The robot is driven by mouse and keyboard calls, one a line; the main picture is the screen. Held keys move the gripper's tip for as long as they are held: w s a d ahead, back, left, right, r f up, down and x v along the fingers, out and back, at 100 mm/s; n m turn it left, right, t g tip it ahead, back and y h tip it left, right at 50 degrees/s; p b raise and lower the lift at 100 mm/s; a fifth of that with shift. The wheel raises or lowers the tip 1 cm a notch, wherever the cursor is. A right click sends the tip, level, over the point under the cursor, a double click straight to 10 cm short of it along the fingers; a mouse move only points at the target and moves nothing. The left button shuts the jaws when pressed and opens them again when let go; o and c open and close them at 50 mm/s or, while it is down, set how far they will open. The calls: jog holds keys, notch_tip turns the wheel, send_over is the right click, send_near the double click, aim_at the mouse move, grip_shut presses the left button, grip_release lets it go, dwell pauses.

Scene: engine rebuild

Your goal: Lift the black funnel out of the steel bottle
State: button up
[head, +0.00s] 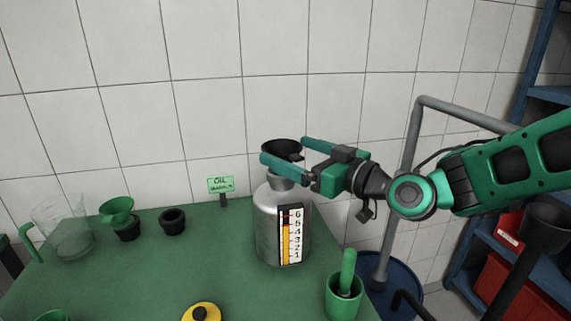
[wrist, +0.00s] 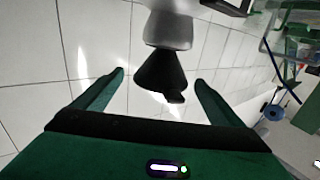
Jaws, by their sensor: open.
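The steel bottle (head: 268,225) stands upright on the green table, with a numbered level gauge on its front. The black funnel (head: 283,147) sits in the bottle's mouth, its wide cup above the neck. My gripper (head: 283,150) is open at the funnel's height, coming from the right, with one finger in front of the cup and one behind it. In the wrist view the funnel (wrist: 160,72) lies between the two fingers (wrist: 160,78), with a gap on each side. The bottle's neck (wrist: 171,30) shows beyond it. The funnel's spout is hidden inside the bottle.
A green funnel (head: 118,212), a black ring (head: 172,221) and a clear jug (head: 66,235) are at the left. A small oil sign (head: 221,185) stands behind. A yellow disc (head: 202,312) lies in front.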

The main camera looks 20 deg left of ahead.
aim_at(270, 143)
jog(key=shift+x, duration=1.55)
jog(key=c, duration=1.2)
